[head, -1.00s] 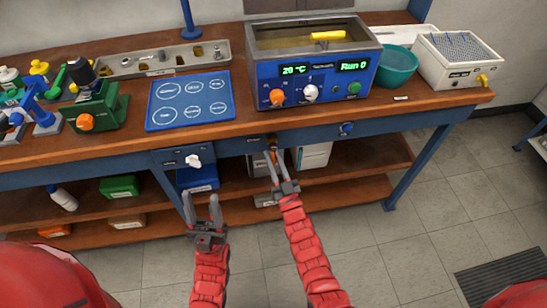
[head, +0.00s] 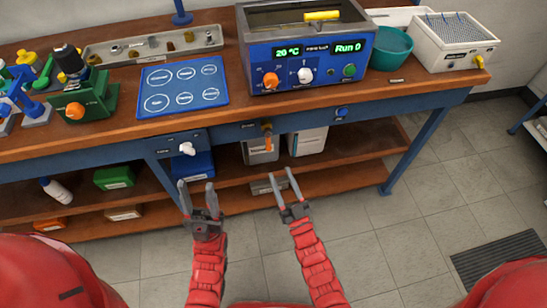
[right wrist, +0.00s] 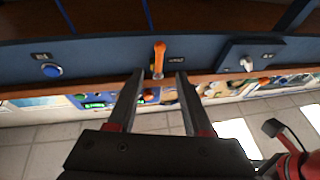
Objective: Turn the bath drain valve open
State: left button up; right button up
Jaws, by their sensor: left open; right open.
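The drain valve appears to be the small orange handle (head: 267,139) on the blue front rail below the bath (head: 305,62). The handle hangs straight down from its brass-coloured mount; the label beside it is too small to read. My right gripper (head: 283,172) is open and empty, below and slightly right of the handle, apart from it. In the right wrist view the orange handle (right wrist: 159,56) stands beyond the open fingertips, lined up with the gap between them. My left gripper (head: 197,185) is open and empty, below the white switch knob (head: 187,148).
A blue knob (head: 341,112) sits on the rail to the right of the handle. The lower shelf (head: 350,167) holds several boxes behind my grippers. A blue table leg (head: 415,150) stands at the right. The floor in front is clear.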

jog(key=v, duration=0.6)
jog(key=shift+s, duration=0.25)
jog(key=shift+d, duration=0.1)
